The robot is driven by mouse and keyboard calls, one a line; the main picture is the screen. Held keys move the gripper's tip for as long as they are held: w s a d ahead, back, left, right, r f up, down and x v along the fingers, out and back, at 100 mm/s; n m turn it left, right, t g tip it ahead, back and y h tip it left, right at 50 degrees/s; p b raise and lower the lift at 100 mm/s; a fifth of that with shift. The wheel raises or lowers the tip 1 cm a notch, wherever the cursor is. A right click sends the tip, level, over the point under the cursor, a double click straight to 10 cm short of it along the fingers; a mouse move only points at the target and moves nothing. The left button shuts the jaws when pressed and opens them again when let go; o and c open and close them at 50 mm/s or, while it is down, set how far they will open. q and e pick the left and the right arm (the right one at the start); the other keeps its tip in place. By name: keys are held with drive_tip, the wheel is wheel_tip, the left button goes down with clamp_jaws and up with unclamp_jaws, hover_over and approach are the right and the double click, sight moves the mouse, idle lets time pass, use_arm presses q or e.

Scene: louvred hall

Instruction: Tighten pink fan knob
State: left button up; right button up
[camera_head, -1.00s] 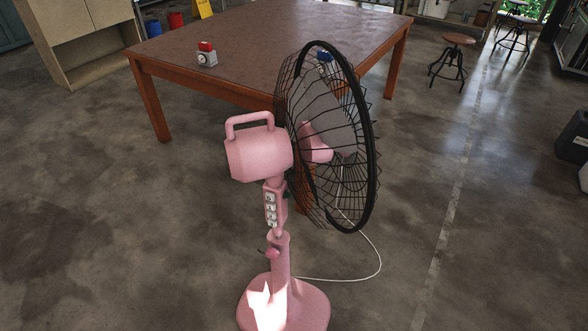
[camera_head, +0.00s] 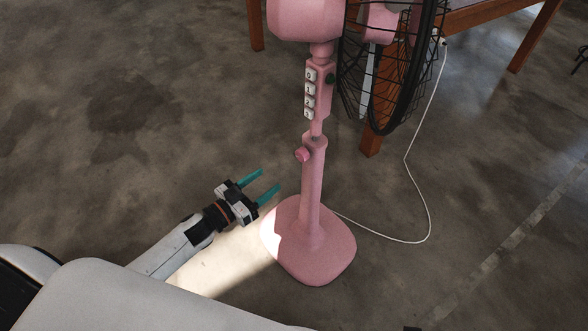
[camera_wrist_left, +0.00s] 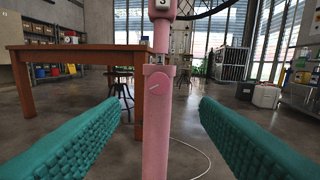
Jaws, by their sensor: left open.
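The pink fan (camera_head: 310,190) stands upright on the floor on a rounded base. Its pink knob (camera_head: 302,155) sits on the left side of the pole, below a column of white buttons (camera_head: 310,95). In the left wrist view the knob (camera_wrist_left: 159,83) faces the camera, with a pale line across it. My left gripper (camera_head: 268,183) is open and empty, to the left of the pole and a little below the knob in the head view. Its teal fingers lie on either side of the pole in the wrist view, apart from it. My right gripper is not in view.
The black wire fan cage (camera_head: 395,70) overhangs to the right of the pole. A white cord (camera_head: 428,215) curves over the floor at the right. A wooden table (camera_wrist_left: 75,50) stands behind.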

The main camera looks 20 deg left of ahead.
sight(299, 156)
use_arm(q)
drive_tip(key=b+x, duration=0.1)
drive_tip(key=x, duration=0.9)
drive_tip(key=shift+w, duration=0.15)
drive_tip(key=shift+x, duration=0.75)
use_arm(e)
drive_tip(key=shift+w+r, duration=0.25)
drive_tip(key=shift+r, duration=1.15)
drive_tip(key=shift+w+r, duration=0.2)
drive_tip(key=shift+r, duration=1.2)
use_arm(q)
drive_tip(key=c, duration=1)
